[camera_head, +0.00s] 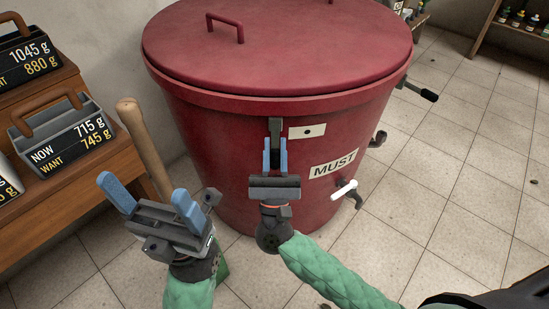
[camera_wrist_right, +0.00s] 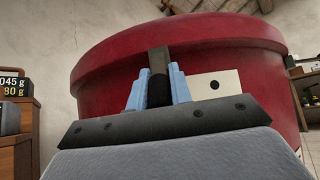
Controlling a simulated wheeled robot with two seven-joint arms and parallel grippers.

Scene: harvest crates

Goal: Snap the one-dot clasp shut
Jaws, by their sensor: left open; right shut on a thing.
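The one-dot clasp (camera_head: 275,127) is a dark upright bar on the front of the red vat (camera_head: 225,150), just below the lid's rim. A white one-dot label (camera_head: 307,131) is beside it on the right. My right gripper (camera_head: 275,150) is shut on the clasp, with blue fingers on either side of its lower part. The right wrist view shows the clasp's top (camera_wrist_right: 159,62) rising above the fingertips (camera_wrist_right: 158,80) and the label (camera_wrist_right: 214,85) to the right. The fingers hide its lower part. My left gripper (camera_head: 153,197) is open and empty, left of the vat.
The red lid (camera_head: 290,45) covers the vat. A white-handled tap (camera_head: 344,190), a dark hook-like fitting (camera_head: 378,139) and a crank handle (camera_head: 421,92) stick out at the right. A wooden pole (camera_head: 143,145) stands behind my left gripper. Weighing crates (camera_head: 60,135) fill the left shelf.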

